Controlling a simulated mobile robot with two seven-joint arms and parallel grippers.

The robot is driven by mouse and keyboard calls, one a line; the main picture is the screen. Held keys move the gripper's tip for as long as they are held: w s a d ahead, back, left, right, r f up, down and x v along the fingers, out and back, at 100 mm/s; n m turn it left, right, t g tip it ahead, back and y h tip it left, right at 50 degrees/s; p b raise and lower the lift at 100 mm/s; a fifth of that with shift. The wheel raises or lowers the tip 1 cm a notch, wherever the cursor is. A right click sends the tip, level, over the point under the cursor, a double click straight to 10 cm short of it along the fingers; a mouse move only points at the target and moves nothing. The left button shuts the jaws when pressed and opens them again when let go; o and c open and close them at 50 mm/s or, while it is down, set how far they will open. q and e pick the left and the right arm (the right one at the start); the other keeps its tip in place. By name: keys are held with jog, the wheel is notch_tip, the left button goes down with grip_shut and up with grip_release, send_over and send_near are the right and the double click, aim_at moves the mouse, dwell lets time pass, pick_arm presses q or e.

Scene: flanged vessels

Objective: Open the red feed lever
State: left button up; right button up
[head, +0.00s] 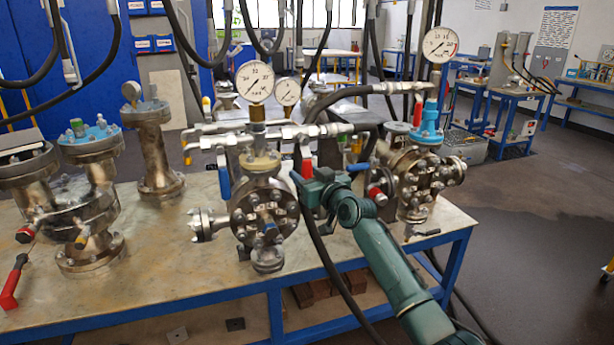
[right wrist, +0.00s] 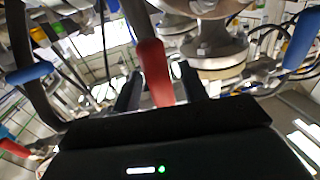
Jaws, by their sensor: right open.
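The red lever (head: 307,168) shows in the head view just right of the front middle flanged vessel (head: 265,212), at the end of my right gripper (head: 304,180). In the right wrist view the red lever handle (right wrist: 153,68) stands between the two dark fingers of my right gripper (right wrist: 160,88). The fingers are open, with the handle nearer the left finger and a gap on the right. I cannot tell whether a finger touches it. The lever's pivot is hidden in the head view. My left gripper is not in view.
Another red-handled lever (head: 15,283) is at the table's left end. A blue handle (head: 223,176) hangs left of the middle vessel. A second flanged vessel (head: 412,180) stands close to the right of my arm. Black hoses (head: 330,268) pass beside it. The table front (head: 170,285) is bare.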

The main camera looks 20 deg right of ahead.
jog(key=shift+c, duration=0.4)
grip_shut()
